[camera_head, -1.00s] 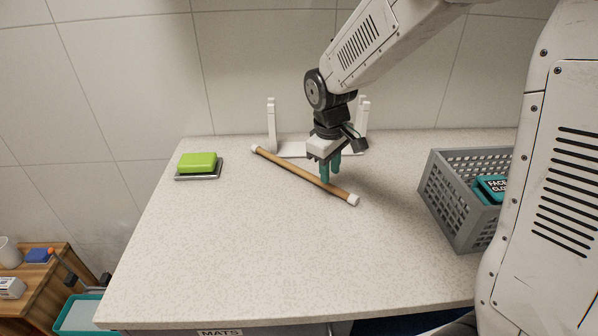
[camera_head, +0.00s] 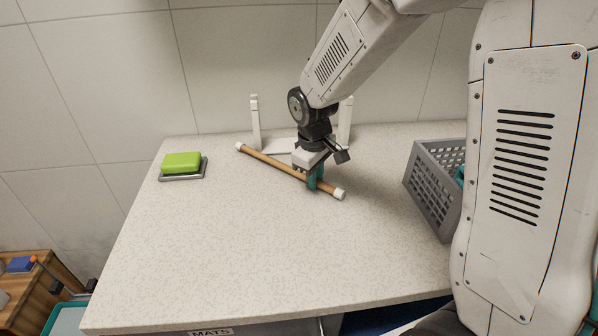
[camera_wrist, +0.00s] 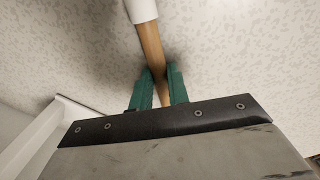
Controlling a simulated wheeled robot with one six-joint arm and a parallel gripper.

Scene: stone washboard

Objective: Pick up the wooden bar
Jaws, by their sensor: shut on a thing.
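The wooden bar (camera_head: 270,161) is a brown rod with white end caps. It lies slantwise on the speckled worktop, in front of a white stand with two uprights (camera_head: 255,120). My gripper (camera_head: 315,180) has green fingers, which are shut on the bar nearer its right end. In the wrist view the bar (camera_wrist: 152,48) runs between the green fingertips (camera_wrist: 160,84), with a white cap at the top. The part of the bar under my gripper is hidden. I cannot tell whether the bar is lifted off the surface.
A green block (camera_head: 182,161) sits on a grey tray at the left of the worktop (camera_head: 240,250). A grey slatted basket (camera_head: 432,190) stands at the right, partly behind my own body. The front and middle of the worktop are clear. A tiled wall rises behind.

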